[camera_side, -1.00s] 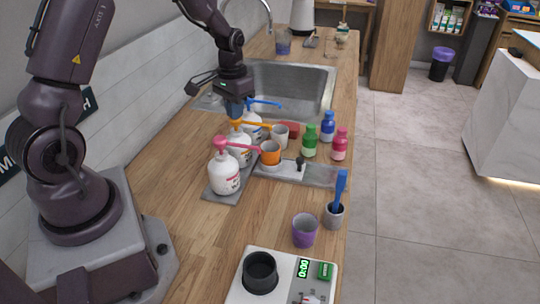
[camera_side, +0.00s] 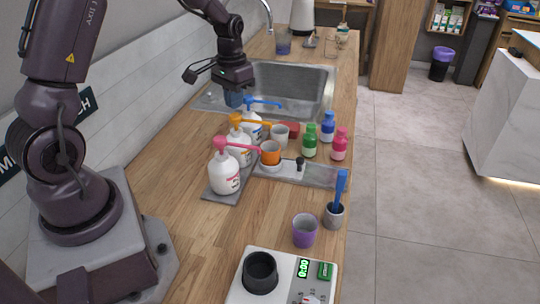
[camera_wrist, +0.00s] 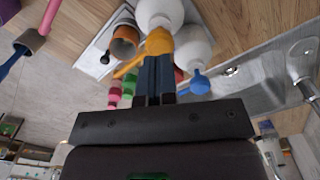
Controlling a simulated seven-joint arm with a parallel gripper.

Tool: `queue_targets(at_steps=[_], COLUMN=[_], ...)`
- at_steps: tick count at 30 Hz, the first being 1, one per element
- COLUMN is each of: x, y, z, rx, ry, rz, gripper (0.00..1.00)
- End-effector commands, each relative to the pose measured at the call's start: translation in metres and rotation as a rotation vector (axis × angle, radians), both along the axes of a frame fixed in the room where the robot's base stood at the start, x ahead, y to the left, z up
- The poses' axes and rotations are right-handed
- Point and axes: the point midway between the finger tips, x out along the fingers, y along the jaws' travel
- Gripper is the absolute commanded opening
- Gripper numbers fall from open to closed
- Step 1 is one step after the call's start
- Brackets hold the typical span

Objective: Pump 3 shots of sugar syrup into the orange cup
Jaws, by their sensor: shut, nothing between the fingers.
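Three white pump bottles stand in a row on a grey tray (camera_side: 212,194): one with a pink pump (camera_side: 221,145), one with an orange pump (camera_side: 236,120), one with a blue pump (camera_side: 250,102). Their labels are too small to read. My gripper (camera_side: 234,100) is shut and empty, just above the orange pump head. In the wrist view the closed fingertips (camera_wrist: 158,59) overlap the orange pump head (camera_wrist: 158,40); contact cannot be told.
A white cup (camera_side: 280,135) and a red item (camera_side: 292,129) stand behind the orange cup. Green (camera_side: 310,145), blue (camera_side: 327,128) and pink (camera_side: 340,147) bottles stand to the right. A sink (camera_side: 290,85) lies beyond. A purple cup (camera_side: 304,231) and a scale-like device (camera_side: 285,262) are in front.

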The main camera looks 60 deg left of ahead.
Motion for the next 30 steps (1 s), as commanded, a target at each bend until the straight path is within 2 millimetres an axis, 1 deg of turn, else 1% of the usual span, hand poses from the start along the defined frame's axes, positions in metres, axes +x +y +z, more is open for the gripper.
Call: queue_targets(at_steps=[5, 30], x=[0.0, 0.0], y=[0.0, 0.0], z=[-0.002, -0.032], rx=[0.0, -0.001], ry=[0.001, 0.002], rz=[0.0, 0.0], gripper=[0.0, 0.0])
